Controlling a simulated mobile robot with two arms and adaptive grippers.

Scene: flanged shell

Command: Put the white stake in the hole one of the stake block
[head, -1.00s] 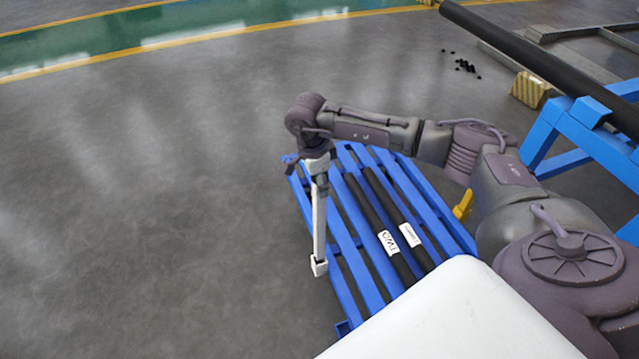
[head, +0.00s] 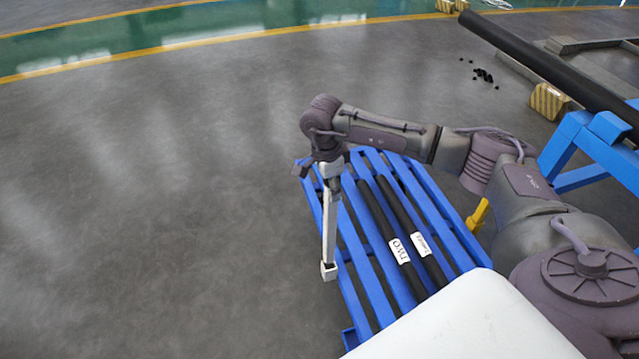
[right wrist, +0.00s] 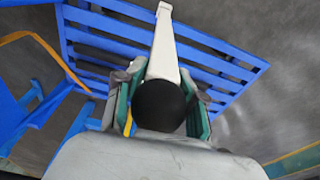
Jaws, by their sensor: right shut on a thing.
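The white stake (head: 330,225) hangs below my right gripper (head: 331,168) in the head view, long and nearly upright, with a small block-like lower end. My right gripper is shut on its upper part. In the right wrist view the stake (right wrist: 164,48) runs away from between the two fingers of the gripper (right wrist: 163,78), with a black rounded end near the camera. I cannot make out a stake block or its hole one in either view. My left gripper is out of view.
A blue slatted pallet (head: 358,270) lies beside and behind the stake, with two labelled black bars (head: 388,228) on it. A blue stand (head: 590,145) carries a long black pipe (head: 540,62) at right. The grey floor (head: 150,220) at left is clear.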

